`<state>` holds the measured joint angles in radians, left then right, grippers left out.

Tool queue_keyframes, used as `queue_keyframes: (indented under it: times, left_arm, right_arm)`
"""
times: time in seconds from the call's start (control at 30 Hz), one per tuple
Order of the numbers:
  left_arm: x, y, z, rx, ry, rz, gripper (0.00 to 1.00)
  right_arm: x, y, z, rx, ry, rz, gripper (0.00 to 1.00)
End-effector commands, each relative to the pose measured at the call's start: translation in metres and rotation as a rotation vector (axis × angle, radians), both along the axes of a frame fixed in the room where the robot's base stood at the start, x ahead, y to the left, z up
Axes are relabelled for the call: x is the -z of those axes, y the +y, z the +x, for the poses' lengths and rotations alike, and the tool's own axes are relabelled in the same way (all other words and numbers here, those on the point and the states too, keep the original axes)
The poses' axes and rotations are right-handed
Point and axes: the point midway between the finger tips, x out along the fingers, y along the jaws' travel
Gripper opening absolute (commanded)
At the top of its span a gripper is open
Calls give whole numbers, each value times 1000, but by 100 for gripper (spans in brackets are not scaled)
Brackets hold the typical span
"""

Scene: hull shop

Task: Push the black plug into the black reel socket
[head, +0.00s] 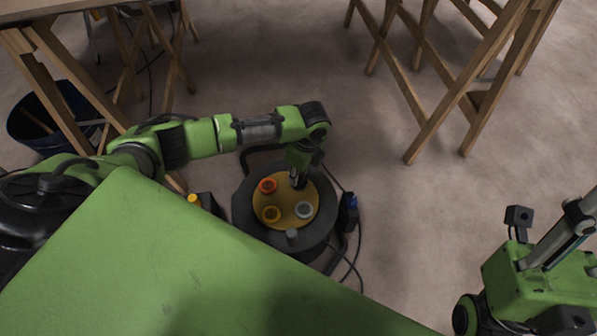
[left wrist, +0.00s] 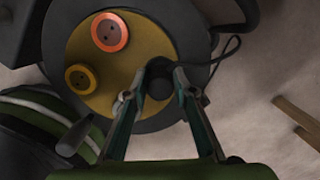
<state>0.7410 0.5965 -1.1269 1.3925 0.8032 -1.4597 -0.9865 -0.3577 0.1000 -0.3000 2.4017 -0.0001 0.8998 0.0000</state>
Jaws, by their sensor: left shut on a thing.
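The reel (head: 245,220) is a black drum with a yellow-brown face plate (head: 285,222) on the floor. Its face has an orange-red socket (head: 267,185), a yellow socket (head: 271,214) and a grey socket (head: 303,209). My left gripper (head: 297,182) points down over the far right part of the plate. In the left wrist view its fingers (left wrist: 159,82) are closed on the black plug (left wrist: 158,88). A dark round shape around the plug's far end looks like the black socket, mostly hidden. I cannot tell how deep the plug sits. My right gripper does not show.
A blue plug (head: 352,201) and a dark block stand at the reel's right side. A dark cable (head: 352,262) loops on the floor there. A yellow-topped black thing (head: 194,200) is left of the reel. Wooden trestles (head: 440,90) and a dark bucket (head: 55,115) stand farther back.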

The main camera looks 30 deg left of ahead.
Motion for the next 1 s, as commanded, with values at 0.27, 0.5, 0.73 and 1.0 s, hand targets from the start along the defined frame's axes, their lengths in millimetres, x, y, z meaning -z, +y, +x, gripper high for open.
queue_keyframes:
  times: [0.27,0.5,0.73,1.0]
  left_arm:
    - [6,0,0,0,0,0,6]
    - [9,0,0,0,-1,0,43]
    - [9,0,0,0,0,0,44]
    - [-4,-2,0,1,-2,-1,44]
  right_arm:
    - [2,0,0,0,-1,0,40]
    - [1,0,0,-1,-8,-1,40]
    - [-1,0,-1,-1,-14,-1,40]
    - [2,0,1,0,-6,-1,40]
